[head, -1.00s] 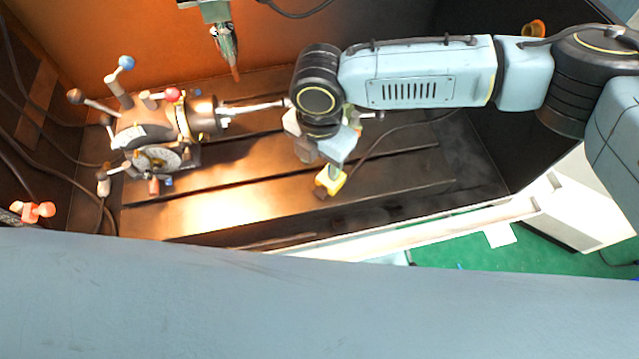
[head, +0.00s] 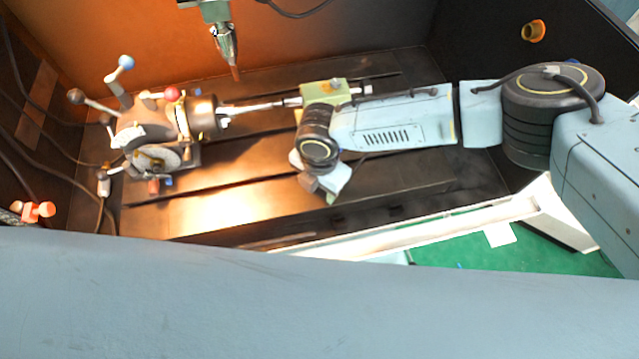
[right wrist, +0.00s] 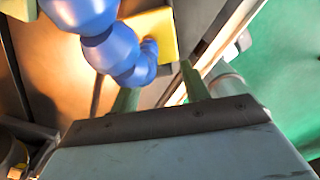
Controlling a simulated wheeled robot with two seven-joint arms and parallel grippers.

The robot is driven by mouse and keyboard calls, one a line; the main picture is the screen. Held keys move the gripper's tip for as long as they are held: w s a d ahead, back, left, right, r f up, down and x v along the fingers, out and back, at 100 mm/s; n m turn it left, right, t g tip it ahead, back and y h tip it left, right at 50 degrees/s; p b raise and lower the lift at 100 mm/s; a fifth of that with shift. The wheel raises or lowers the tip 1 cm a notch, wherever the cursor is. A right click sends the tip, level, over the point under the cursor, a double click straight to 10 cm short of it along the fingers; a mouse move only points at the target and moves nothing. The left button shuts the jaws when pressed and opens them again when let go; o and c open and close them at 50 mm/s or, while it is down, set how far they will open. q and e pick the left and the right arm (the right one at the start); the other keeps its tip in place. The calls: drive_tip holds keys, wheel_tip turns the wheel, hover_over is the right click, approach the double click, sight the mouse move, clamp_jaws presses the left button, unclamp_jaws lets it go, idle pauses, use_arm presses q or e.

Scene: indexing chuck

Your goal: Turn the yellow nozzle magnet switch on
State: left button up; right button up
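In the right wrist view, the yellow block (right wrist: 153,30) of the nozzle magnet is at the top, beyond my fingertips. The blue segmented nozzle hose (right wrist: 112,47) crosses in front of it and passes close to the left finger; I cannot tell if they touch. My right gripper (right wrist: 158,82) is open, its two greenish fingers apart with nothing gripped between them. In the head view, my right gripper (head: 322,185) is low over the front of the slotted bed, and my wrist hides the yellow magnet. The switch itself cannot be made out. My left gripper is not in view.
The indexing chuck (head: 150,135) with ball-ended levers stands at the left of the slotted bed (head: 230,205). A bar runs from it to a green tailstock block (head: 322,94) behind my wrist. A spindle tool (head: 225,45) hangs above. A pale ledge (head: 440,228) borders the front.

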drive_tip(key=c, duration=0.8)
drive_tip(key=shift+s+d+t+y+p, duration=0.2)
drive_tip(key=shift+t+y+p, duration=0.15)
drive_tip(key=shift+p, duration=0.3)
drive_tip(key=shift+s+d+t+y+p, duration=0.15)
drive_tip(key=shift+t+y+p, duration=0.25)
drive_tip(key=shift+y, duration=0.35)
drive_tip(key=shift+d+f+t+y+p, duration=0.15)
drive_tip(key=shift+t+y+p, duration=0.2)
drive_tip(key=shift+y, duration=0.25)
drive_tip(key=shift+t+y, duration=0.4)
drive_tip(key=shift+y, duration=0.3)
drive_tip(key=o, duration=1)
drive_tip(key=shift+f, duration=0.1)
